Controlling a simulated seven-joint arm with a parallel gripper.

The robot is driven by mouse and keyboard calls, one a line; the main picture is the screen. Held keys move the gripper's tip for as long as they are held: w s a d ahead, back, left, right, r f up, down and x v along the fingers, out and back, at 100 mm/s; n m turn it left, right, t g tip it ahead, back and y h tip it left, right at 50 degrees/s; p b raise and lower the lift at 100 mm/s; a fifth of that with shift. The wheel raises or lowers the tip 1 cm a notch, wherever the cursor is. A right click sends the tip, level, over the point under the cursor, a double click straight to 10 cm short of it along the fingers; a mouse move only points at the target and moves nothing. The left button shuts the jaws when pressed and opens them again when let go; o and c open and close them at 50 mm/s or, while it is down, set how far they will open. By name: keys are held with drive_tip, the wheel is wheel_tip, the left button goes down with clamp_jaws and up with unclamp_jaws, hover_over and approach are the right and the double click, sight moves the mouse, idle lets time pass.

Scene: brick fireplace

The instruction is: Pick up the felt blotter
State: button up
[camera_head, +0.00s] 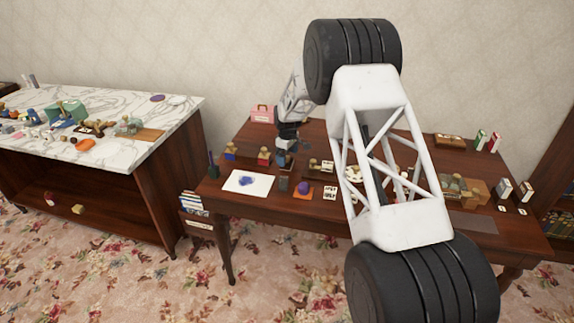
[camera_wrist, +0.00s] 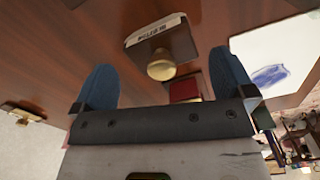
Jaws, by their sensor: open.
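My gripper (camera_head: 285,156) is over the left part of the dark wooden desk (camera_head: 215,187). In the wrist view its two blue fingers are wide apart, with nothing held between them (camera_wrist: 162,68). Ahead of them, a brown block with a round brass knob (camera_wrist: 160,65) and a pale, lettered strip (camera_wrist: 156,30) stands on the desk. A red block (camera_wrist: 184,89) is just beside it, partly hidden by the gripper. Neither object touches the fingers. I cannot tell for sure which object is the felt blotter; the lettering is not readable.
A white sheet with a blue blot (camera_head: 247,182) lies near the desk's left edge. A blue block (camera_head: 230,152), a dark grey block (camera_head: 283,184) and a purple-topped orange item (camera_head: 302,189) crowd this side. My arm hides the desk's middle.

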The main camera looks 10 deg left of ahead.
sight(287, 157)
drive_tip(key=shift+f, duration=1.75)
drive_tip(key=c, duration=0.7)
